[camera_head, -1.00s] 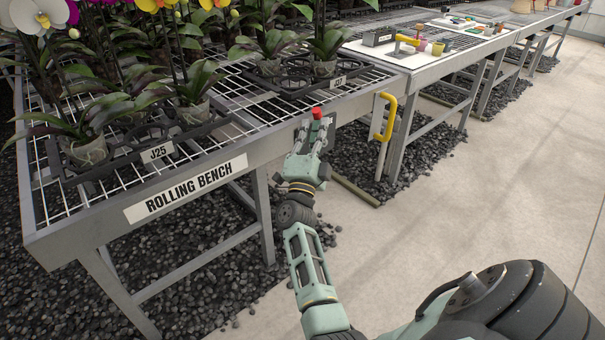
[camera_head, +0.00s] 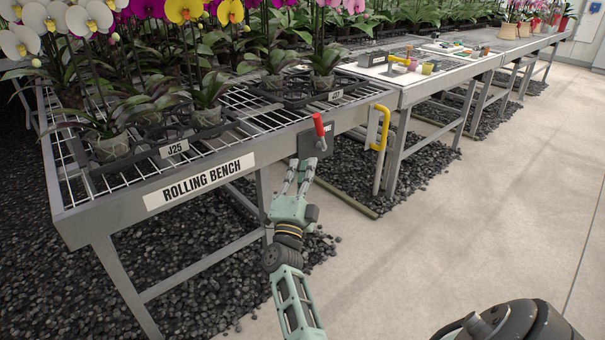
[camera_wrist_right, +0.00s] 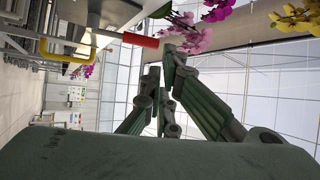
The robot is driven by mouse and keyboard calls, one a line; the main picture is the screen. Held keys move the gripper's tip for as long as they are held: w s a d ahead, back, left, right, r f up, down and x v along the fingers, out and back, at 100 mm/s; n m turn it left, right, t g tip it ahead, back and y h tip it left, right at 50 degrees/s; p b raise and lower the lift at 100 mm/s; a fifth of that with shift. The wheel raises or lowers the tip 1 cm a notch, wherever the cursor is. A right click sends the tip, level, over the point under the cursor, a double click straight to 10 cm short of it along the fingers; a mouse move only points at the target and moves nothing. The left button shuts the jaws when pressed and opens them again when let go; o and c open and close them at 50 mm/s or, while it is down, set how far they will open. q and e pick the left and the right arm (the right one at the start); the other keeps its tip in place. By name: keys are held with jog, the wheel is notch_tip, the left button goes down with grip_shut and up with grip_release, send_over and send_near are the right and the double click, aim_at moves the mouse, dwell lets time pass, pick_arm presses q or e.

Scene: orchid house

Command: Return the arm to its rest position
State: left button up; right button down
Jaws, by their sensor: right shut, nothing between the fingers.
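My right gripper (camera_head: 298,172) is shut and empty, just below and in front of the rolling bench's front edge. Its fingers also show in the right wrist view (camera_wrist_right: 165,95). A red-handled lever (camera_head: 319,128) on a dark plate is fixed to the bench edge just above and right of the fingertips. The red handle (camera_wrist_right: 139,40) is in the right wrist view too, apart from the fingers. My left gripper is not in view.
The rolling bench (camera_head: 75,215) holds orchids in trays on a wire top. A yellow handle (camera_head: 382,127) stands at its right end. A second bench (camera_head: 405,92) with small pots and tools follows. Open concrete floor (camera_head: 480,220) lies to the right; dark gravel (camera_head: 210,285) is below the bench.

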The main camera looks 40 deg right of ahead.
dwell(0.4)
